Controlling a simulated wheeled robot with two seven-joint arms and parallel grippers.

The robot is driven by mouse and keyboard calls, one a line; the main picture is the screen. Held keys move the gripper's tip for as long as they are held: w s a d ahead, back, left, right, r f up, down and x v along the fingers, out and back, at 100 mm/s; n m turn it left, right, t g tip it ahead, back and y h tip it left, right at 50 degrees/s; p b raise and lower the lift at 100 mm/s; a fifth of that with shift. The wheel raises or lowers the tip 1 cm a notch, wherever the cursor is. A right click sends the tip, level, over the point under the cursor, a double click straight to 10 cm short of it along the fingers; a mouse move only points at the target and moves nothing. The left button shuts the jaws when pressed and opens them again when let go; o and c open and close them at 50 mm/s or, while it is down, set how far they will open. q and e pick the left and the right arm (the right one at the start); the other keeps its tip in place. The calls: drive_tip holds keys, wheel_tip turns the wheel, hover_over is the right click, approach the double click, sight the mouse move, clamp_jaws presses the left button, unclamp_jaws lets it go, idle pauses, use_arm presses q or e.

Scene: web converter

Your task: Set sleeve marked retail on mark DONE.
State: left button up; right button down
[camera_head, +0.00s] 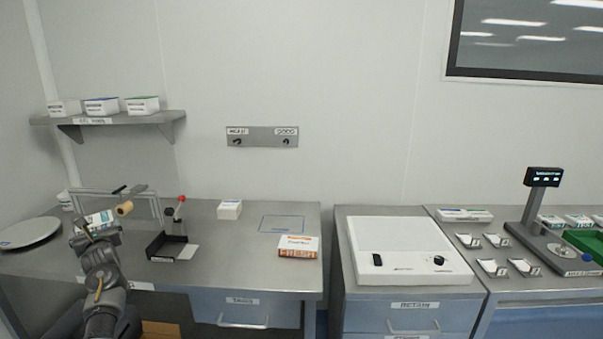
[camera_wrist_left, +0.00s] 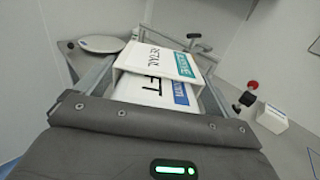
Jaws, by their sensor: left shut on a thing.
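My left gripper (camera_head: 84,234) is at the left end of the steel bench, by a metal frame. It is shut on a white sleeve with a teal label (camera_wrist_left: 165,60); its dark lettering is turned and hard to read, so I cannot confirm that it says retail. The sleeve also shows in the head view (camera_head: 97,220). A second white piece with a blue label (camera_wrist_left: 160,93) lies just below it in the wrist view; I cannot tell whether they touch. A blue outlined rectangle (camera_head: 282,217) is on the bench's right half; I cannot read a DONE mark there. My right gripper is out of view.
A round plate (camera_head: 30,233) lies left.

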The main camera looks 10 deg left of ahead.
use_arm(q)
drive_tip(key=shift+s+d+f, duration=0.1)
drive_tip(key=shift+s+f, duration=0.3)
drive_tip(key=shift+f, duration=0.1)
drive_tip(key=shift+w+d+r, duration=0.1)
drive_tip(key=shift+w+d, duration=0.2)
drive_tip(key=shift+d, duration=0.35)
drive_tip(key=w+d+r+m+t+h, duration=0.1)
drive_tip(key=d+m+t+h, duration=0.5)
drive_tip(key=d, duration=2.2)
drive_tip(key=s+d+r+m+h, duration=0.2)
drive_tip(key=s+d+r+h, duration=0.15)
drive_tip(key=s+d, duration=0.55)
drive_tip(key=s+d+r+m+h, duration=0.2)
drive_tip(key=s+d+r+h, duration=0.15)
drive_tip(key=s+d, duration=0.45)
wheel_tip(320, 180, down, 10)
drive_tip(key=w+d+b, duration=0.1)
drive_tip(key=d+b, duration=0.1)
drive_tip(key=b, duration=0.8)
drive_tip(key=shift+w+d+f, duration=0.15)
drive_tip(key=shift+w+f, duration=0.1)
drive_tip(key=shift+w, duration=0.15)
drive_tip(key=shift+d, duration=0.1)
